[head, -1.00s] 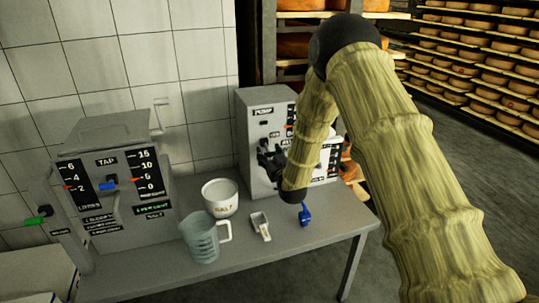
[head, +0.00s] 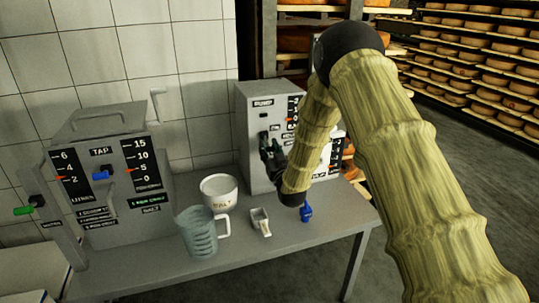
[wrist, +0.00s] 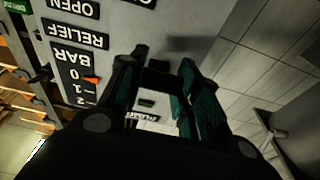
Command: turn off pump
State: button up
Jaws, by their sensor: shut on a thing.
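The pump (head: 253,165) is a grey box with a labelled front panel at the back of the table. My gripper (head: 266,146) is at the front of this panel, below its top label. In the wrist view, my gripper (wrist: 157,80) has its dark teal fingers against the panel (wrist: 165,22). They are shut on a small part of the panel, apparently the pump switch, which the fingers mostly hide. The pump's pressure gauge (wrist: 78,78) has an orange pointer by 0. The lower right of the panel is behind my arm in the head view.
A tap box (head: 115,165) stands at the left. A white mug (head: 219,188), a clear jug (head: 199,238), a small scoop (head: 261,222) and a blue object (head: 306,212) are on the grey table (head: 285,258). Cheese shelves (head: 480,60) stand behind at the right.

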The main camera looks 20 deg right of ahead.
dwell(0.4)
jog(key=o, duration=1)
jog(key=shift+o, duration=0.2)
jog(key=shift+s, duration=0.1)
jog(key=s+f, duration=0.2)
jog(key=s, duration=0.9)
jog(key=shift+s+d+f, duration=0.2)
jog(key=shift+s+d, duration=0.05)
jog(key=shift+s, duration=0.05)
